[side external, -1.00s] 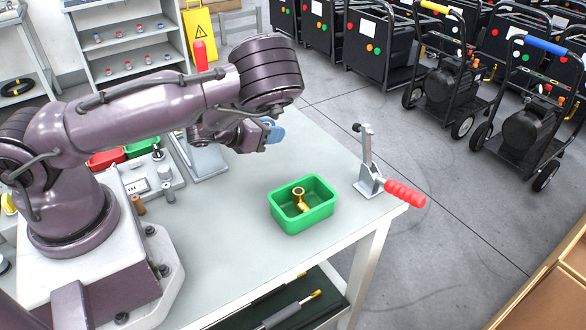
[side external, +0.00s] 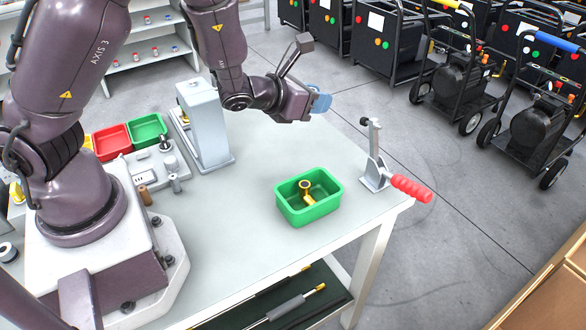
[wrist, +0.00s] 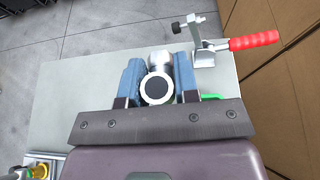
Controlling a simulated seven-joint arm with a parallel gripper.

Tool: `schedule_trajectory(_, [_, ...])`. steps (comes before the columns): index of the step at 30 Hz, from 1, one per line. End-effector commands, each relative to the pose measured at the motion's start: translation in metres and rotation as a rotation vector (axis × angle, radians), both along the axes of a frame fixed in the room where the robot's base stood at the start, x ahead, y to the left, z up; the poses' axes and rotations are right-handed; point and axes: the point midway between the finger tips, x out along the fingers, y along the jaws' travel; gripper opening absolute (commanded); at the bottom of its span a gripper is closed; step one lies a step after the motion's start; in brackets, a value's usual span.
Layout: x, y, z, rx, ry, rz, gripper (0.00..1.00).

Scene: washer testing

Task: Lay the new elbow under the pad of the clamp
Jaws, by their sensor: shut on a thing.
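My gripper (side external: 320,103) has blue fingers that are shut on a silver-grey elbow (wrist: 160,60). In the wrist view the elbow's round dark opening faces the camera, and its other end lies between the fingertips (wrist: 158,72). In the side view the fingers hide the elbow. The toggle clamp (side external: 375,172) stands at the table's right corner with its arm upright, its dark pad (side external: 364,121) raised and its red handle (side external: 411,188) out to the side. My gripper is above the table, to the left of the clamp and higher, apart from it.
A green bin (side external: 282,207) on the table left of the clamp holds a brass-coloured elbow (side external: 307,191). A grey upright stand (side external: 206,125), a red bin (side external: 112,141) and another green bin (side external: 146,131) are farther left. The tabletop (side external: 245,190) between stand and bin is clear.

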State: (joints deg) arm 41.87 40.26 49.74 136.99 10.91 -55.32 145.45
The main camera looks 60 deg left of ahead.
Motion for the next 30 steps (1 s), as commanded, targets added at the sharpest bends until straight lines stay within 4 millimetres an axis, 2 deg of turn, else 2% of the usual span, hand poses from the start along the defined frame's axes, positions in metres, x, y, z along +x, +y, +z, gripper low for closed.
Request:
schedule_trajectory(1, [-0.004, 0.015, -0.015, 0.007, 0.009, 0.023, 0.01])
schedule_trajectory(6, [-0.015, 0.055, -0.056, 0.008, 0.011, 0.059, 0.01])
schedule_trajectory(12, [-0.027, 0.085, -0.090, 0.006, 0.007, 0.048, 0.01])
schedule_trajectory(17, [-0.032, 0.089, -0.101, 0.003, 0.004, 0.003, 0.01])
schedule_trajectory(21, [-0.025, 0.075, -0.091, -0.001, -0.002, -0.044, 0.01])
schedule_trajectory(30, [-0.025, 0.074, -0.090, -0.002, -0.001, -0.044, 0.01])
